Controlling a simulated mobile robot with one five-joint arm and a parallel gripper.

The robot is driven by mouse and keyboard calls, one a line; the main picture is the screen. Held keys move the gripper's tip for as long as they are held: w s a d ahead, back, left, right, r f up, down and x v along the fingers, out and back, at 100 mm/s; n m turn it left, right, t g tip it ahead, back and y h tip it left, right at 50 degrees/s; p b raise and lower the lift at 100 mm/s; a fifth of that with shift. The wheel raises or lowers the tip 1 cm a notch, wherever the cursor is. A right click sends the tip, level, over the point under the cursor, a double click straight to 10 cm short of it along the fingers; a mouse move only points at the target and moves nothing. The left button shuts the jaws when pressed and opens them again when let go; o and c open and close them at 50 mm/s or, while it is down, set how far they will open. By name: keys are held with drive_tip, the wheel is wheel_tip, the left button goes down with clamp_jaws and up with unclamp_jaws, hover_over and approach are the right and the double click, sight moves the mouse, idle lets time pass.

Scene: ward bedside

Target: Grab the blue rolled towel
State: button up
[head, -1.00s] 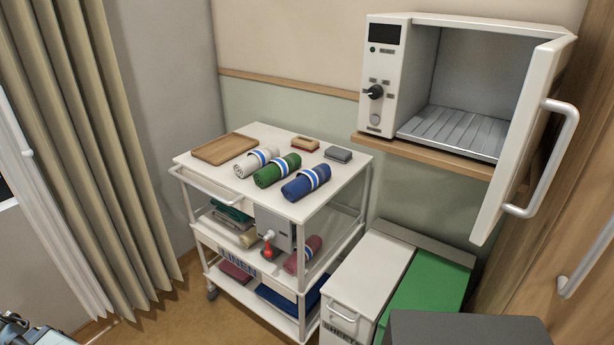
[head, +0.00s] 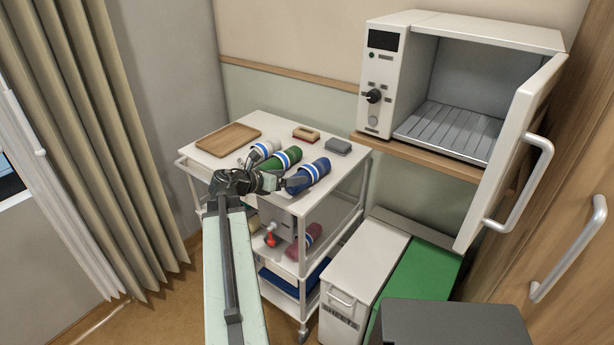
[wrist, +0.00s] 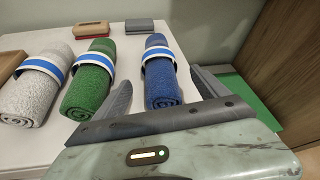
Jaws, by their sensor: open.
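The blue rolled towel (head: 309,174) lies on the top of the white cart, with a white and blue band around it. In the wrist view the blue towel (wrist: 163,84) lies between the two fingers of my gripper (wrist: 165,92), with its rolled end toward me. My gripper (head: 292,182) is open at the near end of the towel in the head view. A finger stands on each side of it; I cannot tell whether either touches. The green rolled towel (wrist: 89,86) lies just left of my left finger.
A white rolled towel (wrist: 35,92), a wooden tray (head: 229,142), a brush (head: 306,134) and a grey block (head: 338,146) share the cart top (head: 262,121). An open-doored warming cabinet (head: 384,75) stands at the right. Bins (head: 365,265) stand below it.

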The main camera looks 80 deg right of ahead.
drive_tip(key=shift+x, duration=0.85)
drive_tip(key=b+x, duration=0.1)
drive_tip(key=x, duration=0.1)
drive_tip(key=b+x, duration=0.1)
drive_tip(key=x, duration=0.2)
drive_tip(key=shift+w+f+b, duration=0.1)
drive_tip(key=shift+f+b, duration=0.2)
drive_tip(key=shift+r, duration=0.1)
drive_tip(key=c, duration=1.5)
wheel_tip(320, 180, up, 10)
drive_tip(key=p, duration=1)
drive_tip(key=shift+r, duration=0.15)
